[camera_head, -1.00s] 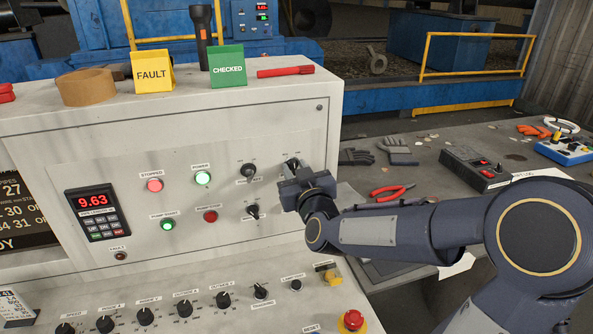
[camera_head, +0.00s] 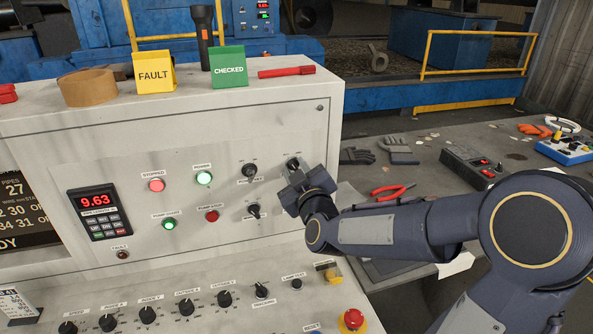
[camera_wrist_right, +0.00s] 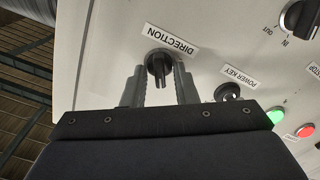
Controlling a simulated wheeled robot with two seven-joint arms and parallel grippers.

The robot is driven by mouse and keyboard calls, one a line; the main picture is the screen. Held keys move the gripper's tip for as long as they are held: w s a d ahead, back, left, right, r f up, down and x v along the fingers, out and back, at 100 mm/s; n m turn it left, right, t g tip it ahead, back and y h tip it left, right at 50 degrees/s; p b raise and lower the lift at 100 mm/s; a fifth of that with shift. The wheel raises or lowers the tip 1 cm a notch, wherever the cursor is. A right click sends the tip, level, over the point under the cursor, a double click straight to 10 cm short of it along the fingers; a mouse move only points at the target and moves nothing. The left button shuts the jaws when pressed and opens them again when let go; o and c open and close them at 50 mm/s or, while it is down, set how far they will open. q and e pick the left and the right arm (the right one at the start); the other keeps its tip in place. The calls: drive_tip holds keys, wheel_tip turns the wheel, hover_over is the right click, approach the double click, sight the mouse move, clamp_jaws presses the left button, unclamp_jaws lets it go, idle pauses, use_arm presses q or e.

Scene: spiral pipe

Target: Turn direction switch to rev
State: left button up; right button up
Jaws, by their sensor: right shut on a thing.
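The direction switch (camera_wrist_right: 158,65) is a black rotary knob beside its DIRECTION label, which reads upside down in the right wrist view. In the head view the switch (camera_head: 293,163) is at the upper right of the grey upright panel, partly hidden by my gripper. My right gripper (camera_wrist_right: 159,84) has one finger on each side of the knob and is shut on it. In the head view the right gripper (camera_head: 296,175) is tilted against the panel. The switch's position marks are too small to read. My left gripper is not in view.
Other black knobs (camera_head: 249,171) and lit buttons (camera_head: 204,178) are left of the switch. A power key (camera_wrist_right: 228,92) is close by in the wrist view. A red emergency button (camera_head: 352,319) is on the lower desk. Pliers (camera_head: 388,192) and gloves lie on the right table.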

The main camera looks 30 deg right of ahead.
drive_tip(key=o, duration=0.6)
drive_tip(key=shift+o, duration=0.2)
drive_tip(key=shift+s, duration=0.1)
drive_tip(key=v, duration=0.7)
drive_tip(key=shift+s+a+b, duration=0.15)
drive_tip(key=shift+s+b, duration=0.2)
